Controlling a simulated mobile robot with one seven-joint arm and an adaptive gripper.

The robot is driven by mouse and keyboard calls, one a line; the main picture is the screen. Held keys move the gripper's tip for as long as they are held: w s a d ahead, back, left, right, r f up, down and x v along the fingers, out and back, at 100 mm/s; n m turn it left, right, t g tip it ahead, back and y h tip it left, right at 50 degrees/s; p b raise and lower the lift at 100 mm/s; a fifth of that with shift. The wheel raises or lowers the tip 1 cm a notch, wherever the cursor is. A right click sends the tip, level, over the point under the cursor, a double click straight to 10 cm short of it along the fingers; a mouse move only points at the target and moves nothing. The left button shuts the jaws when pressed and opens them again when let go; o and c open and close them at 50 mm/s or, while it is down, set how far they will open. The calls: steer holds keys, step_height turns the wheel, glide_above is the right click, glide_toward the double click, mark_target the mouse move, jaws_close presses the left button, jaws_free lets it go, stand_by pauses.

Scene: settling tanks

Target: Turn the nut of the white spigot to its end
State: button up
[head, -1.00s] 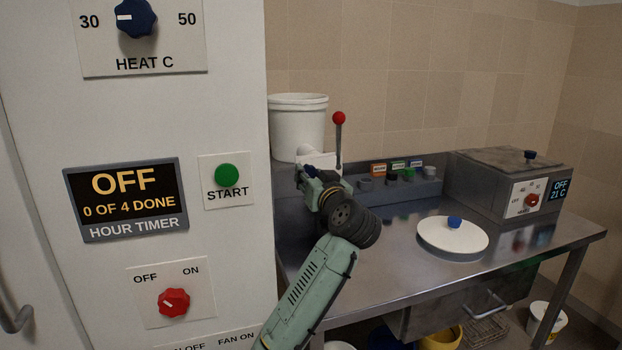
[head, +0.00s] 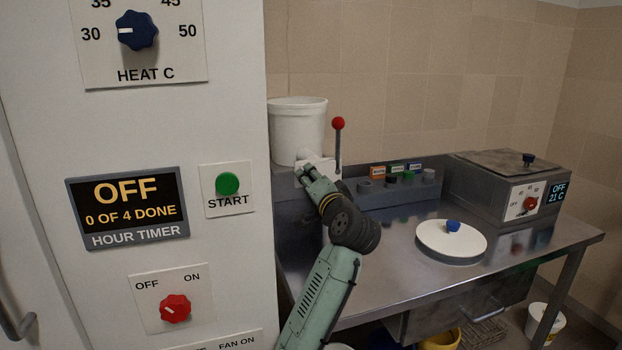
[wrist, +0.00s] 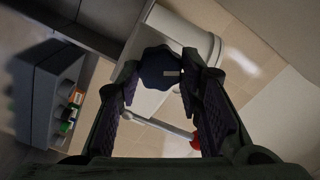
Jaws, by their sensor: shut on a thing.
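The white spigot (head: 320,164) stands at the foot of a white bucket (head: 298,130) on the steel table. In the head view my gripper (head: 306,172) is at the spigot's front and hides the nut.
A lever with a red ball (head: 338,124) rises close beside the spigot. A rack of coloured labelled pots (head: 402,186), a white lid with a blue knob (head: 452,240) and a steel heater box (head: 510,185) are to the right. A white control panel (head: 230,290) stands close on the left.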

steer(key=m+p, duration=0.2)
steer(key=m, duration=0.3)
steer(key=shift+m, duration=0.4)
steer(key=shift+f, duration=0.1)
stand_by(0.3)
steer(key=o, duration=1.2)
steer(key=shift+c, duration=0.2)
steer(key=v, duration=1.2)
